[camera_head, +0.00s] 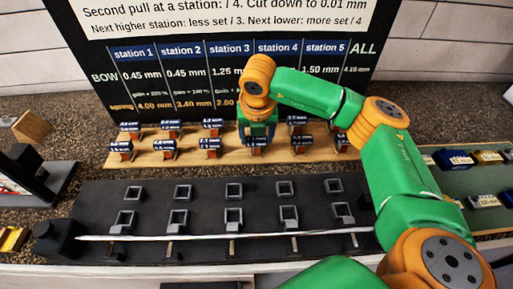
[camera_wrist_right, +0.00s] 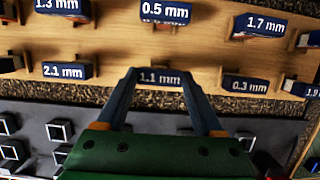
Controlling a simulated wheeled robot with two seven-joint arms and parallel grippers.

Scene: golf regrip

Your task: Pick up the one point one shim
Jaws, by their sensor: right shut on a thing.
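The 1.1 mm shim (camera_wrist_right: 160,78) has a dark blue label with white print. In the right wrist view it sits between the two fingertips of my right gripper (camera_wrist_right: 160,72), at the front row of the wooden rack (camera_wrist_right: 112,70). My right gripper (camera_head: 257,146) reaches down to the rack from above and is shut on this shim. In the head view the gripper mostly hides the shim. I cannot tell whether the shim is still seated or slightly lifted. My left gripper is not in view.
Close neighbours in the front row are the 2.1 mm shim (camera_wrist_right: 68,70) and the 0.3 mm shim (camera_wrist_right: 246,85). The 0.5 mm shim (camera_wrist_right: 165,11) is behind. A dark fixture (camera_head: 100,200) with square holders and a long thin shaft (camera_head: 200,237) lies nearer me. A station board (camera_head: 225,85) stands behind.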

